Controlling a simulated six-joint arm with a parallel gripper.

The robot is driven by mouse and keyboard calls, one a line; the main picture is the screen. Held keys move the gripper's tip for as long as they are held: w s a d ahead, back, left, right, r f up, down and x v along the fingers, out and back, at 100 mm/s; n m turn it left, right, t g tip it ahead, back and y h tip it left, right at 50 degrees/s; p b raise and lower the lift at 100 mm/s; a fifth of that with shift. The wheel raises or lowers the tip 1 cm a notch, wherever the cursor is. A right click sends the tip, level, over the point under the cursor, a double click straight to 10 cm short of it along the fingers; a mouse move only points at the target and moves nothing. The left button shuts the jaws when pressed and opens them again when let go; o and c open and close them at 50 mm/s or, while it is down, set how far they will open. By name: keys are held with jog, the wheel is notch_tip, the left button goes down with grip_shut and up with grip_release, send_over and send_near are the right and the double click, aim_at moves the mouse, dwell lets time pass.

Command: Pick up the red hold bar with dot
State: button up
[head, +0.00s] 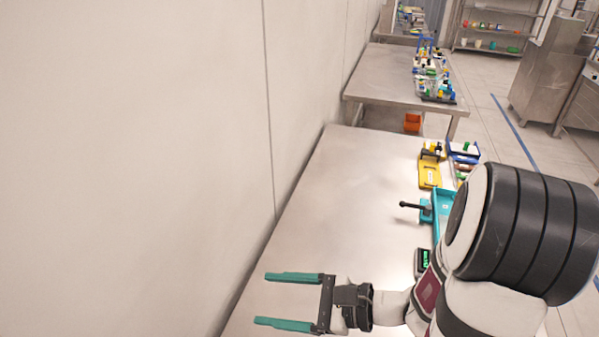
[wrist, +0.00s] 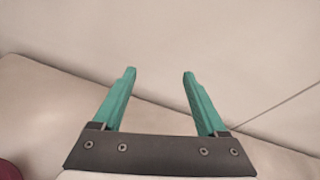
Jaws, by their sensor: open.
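My gripper (head: 262,299) is open and empty, its two teal fingers pointing left over the near left part of the steel table (head: 340,190). It also shows in the wrist view (wrist: 158,72), facing the wall with nothing between the fingers. I cannot make out a red hold bar with a dot in either view. A teal fixture (head: 426,211) with a black handle stands to the right on the table, partly hidden behind my arm.
A yellow fixture (head: 430,172) and a blue tray (head: 463,149) stand at the table's far right. A pale wall (head: 150,150) runs along the left. A second table (head: 385,75) with cluttered parts stands beyond. The table's middle is clear.

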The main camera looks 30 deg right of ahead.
jog(key=d+f+m+t+h, duration=0.25)
jog(key=d+m+h, duration=0.2)
jog(key=d, duration=0.25)
jog(key=d+f+m+t+h, duration=0.2)
jog(key=d+m+t+h, duration=0.1)
jog(key=d+m, duration=0.3)
jog(key=s+d+f+m+g+h, duration=0.1)
jog(key=s+d+f+m+h, duration=0.1)
jog(key=s+d+f+h, duration=0.1)
jog(key=s+d+f+m+g+h, duration=0.1)
jog(key=s+d+f+m+h, duration=0.2)
jog(key=d, duration=0.3)
jog(key=s+d+f+m+g+h, duration=0.1)
jog(key=s+d+f+m+h, duration=0.2)
jog(key=s+d+h, duration=0.1)
jog(key=shift+d+f+h, duration=0.25)
jog(key=shift+d, duration=0.35)
jog(key=s+f+m+g, duration=0.1)
jog(key=s, duration=0.1)
jog(key=s+d+f+m+h, duration=0.1)
jog(key=s, duration=0.1)
jog(key=s+d+f+m+g+h, duration=0.1)
jog(key=f, duration=0.1)
jog(key=shift+s+d+f+g, duration=0.1)
jog(key=shift+s+g, duration=0.25)
jog(key=shift+s, duration=0.05)
jog(key=x, duration=0.4)
jog(key=shift+w+d+f, duration=0.1)
jog(key=shift+d+f, duration=0.2)
jog(key=shift+d, duration=0.1)
